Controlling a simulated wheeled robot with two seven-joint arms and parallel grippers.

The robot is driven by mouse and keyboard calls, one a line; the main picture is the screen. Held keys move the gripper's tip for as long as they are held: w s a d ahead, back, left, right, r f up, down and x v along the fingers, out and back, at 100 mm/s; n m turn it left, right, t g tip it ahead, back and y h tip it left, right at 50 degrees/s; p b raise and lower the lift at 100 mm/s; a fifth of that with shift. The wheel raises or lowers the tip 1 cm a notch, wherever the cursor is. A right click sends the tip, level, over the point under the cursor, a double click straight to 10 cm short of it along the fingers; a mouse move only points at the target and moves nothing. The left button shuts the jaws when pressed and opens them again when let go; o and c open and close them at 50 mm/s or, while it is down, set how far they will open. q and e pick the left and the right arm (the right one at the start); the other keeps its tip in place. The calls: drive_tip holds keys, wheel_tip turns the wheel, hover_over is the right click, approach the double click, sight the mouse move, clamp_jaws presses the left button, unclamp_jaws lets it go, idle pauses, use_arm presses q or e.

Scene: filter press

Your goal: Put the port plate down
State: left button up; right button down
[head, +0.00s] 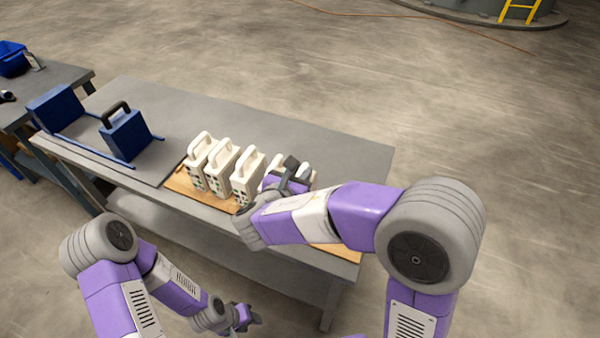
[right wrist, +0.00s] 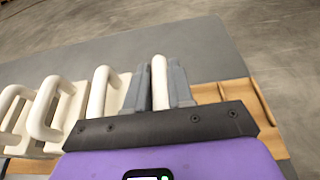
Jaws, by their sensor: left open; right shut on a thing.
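My right gripper (head: 290,170) is over the right part of the wooden rack and shut on the handle of a white port plate (head: 306,176). In the right wrist view the handle (right wrist: 159,82) stands between the two grey fingers (right wrist: 160,88). My arm hides most of this plate, so I cannot tell if its bottom touches the rack. Several more white plates (head: 220,165) stand upright to its left in the wooden rack (head: 345,251). My left gripper (head: 246,318) is open and empty, low in front of the table.
Empty rack slots (right wrist: 238,92) lie right of the held plate. The press's blue end blocks (head: 125,135) and blue rails (head: 92,148) are on the left of the grey table (head: 330,150). The table's back right is clear. Another table (head: 60,75) stands at far left.

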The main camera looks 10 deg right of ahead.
drive_tip(key=c, duration=1)
unclamp_jaws()
drive_tip(key=shift+s+a+r, duration=0.15)
drive_tip(key=shift+s+r, duration=0.05)
drive_tip(key=shift+r, duration=0.05)
drive_tip(key=p+v, duration=0.3)
drive_tip(key=v, duration=0.8)
drive_tip(key=shift+s+a, duration=0.1)
drive_tip(key=shift+s, duration=0.15)
